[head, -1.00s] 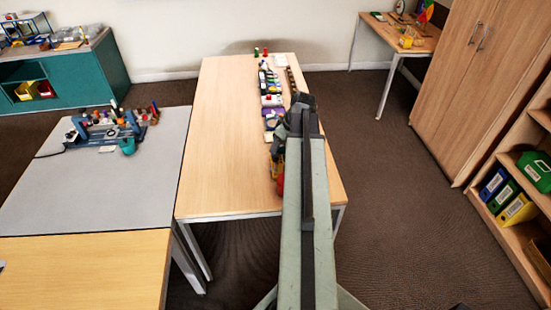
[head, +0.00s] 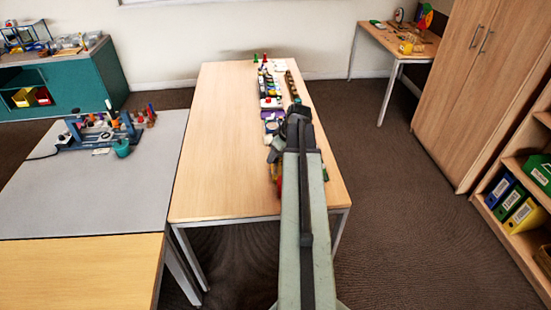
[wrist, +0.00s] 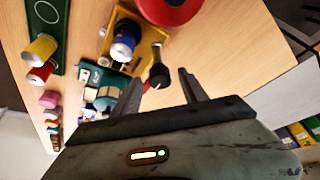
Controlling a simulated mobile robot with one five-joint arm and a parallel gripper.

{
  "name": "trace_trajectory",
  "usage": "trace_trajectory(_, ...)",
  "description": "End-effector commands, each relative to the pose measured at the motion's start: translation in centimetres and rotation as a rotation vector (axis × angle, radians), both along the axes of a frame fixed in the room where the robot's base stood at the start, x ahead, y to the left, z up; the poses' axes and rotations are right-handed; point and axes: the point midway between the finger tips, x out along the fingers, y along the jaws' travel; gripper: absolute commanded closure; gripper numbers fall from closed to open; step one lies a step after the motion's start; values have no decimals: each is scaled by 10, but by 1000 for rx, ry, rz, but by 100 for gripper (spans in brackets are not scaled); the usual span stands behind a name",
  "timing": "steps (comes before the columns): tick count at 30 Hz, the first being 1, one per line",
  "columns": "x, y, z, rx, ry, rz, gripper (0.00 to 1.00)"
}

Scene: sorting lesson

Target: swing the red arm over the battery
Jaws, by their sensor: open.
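In the wrist view, a yellow base (wrist: 146,50) holds an upright blue cylinder (wrist: 122,42) with a pale top. I cannot tell for sure that this is the battery. A black knob on a short stem (wrist: 158,74) stands at the base's edge. A large red round part (wrist: 168,8) is cut off at the top; I cannot tell whether it belongs to the red arm. My gripper (wrist: 160,80) is open and empty, its fingers on either side of the black knob from this viewpoint; contact is not visible. In the head view my arm hides most of these things.
On the same wooden table (head: 215,150), a green tray (wrist: 45,20), yellow and red cylinders (wrist: 40,50) and small coloured pieces lie left in the wrist view. The table's left half is bare in the head view. A grey table (head: 100,190) stands to the left.

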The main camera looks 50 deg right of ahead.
Motion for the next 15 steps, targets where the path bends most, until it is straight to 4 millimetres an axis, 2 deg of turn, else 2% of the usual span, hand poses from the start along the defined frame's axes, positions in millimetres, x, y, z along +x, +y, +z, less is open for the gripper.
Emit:
trace_trajectory(1,0,0,1,0,0,0,49)
trace_trajectory(2,0,0,1,0,0,0,55)
trace_trajectory(6,0,0,1,0,0,1,94)
trace_trajectory(7,0,0,1,0,0,1,100)
trace_trajectory(9,1,6,1,0,0,3,100)
trace_trajectory(15,1,3,1,1,0,-14,100)
